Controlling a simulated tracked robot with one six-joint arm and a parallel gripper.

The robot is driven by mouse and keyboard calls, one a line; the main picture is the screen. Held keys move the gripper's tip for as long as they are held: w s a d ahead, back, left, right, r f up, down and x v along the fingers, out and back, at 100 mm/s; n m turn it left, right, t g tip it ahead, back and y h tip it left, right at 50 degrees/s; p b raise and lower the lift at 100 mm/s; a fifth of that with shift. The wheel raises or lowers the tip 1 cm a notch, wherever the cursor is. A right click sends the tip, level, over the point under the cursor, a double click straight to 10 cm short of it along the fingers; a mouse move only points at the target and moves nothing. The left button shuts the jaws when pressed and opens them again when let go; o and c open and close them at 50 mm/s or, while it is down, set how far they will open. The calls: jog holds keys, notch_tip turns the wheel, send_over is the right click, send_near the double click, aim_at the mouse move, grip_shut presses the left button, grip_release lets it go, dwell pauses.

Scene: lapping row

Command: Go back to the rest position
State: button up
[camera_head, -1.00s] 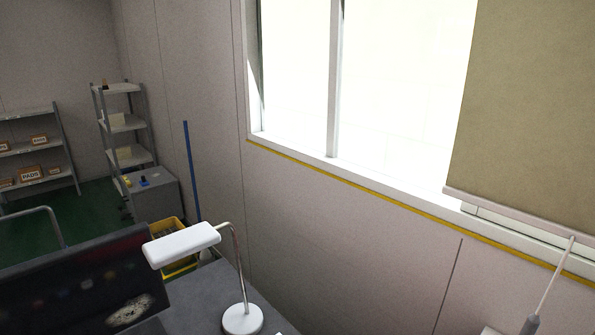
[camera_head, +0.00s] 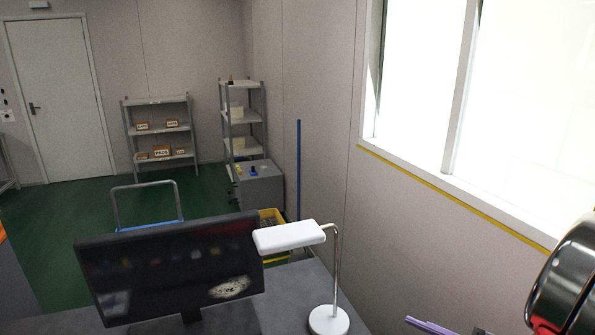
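The task names no object, only my own rest position. I cannot make out my gripper or its fingertips in the head view, so its opening and anything it may hold are hidden from me.
A grey desk (camera_head: 278,295) is in front, bearing a dark monitor (camera_head: 170,268) and a white lamp (camera_head: 329,320). A shiny dark rounded object (camera_head: 570,280) and a purple bar (camera_head: 430,326) show at lower right; I cannot tell what they are. Green floor (camera_head: 60,225) lies open beyond.

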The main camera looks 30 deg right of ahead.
jog(key=w+a+f+n+g+y, duration=0.1)
jog(key=w+a+n+g, duration=0.2)
jog(key=a+n+g, duration=1.45)
jog(key=w+a+r+n+t+h, duration=0.2)
jog(key=a+r+n+t+h, duration=0.4)
jog(key=a+r+n+t, duration=0.1)
jog(key=a+r+n, duration=0.1)
jog(key=a+n, duration=0.1)
jog(key=a, duration=0.1)
jog(key=shift+a, duration=0.4)
jog(key=shift+t, duration=0.25)
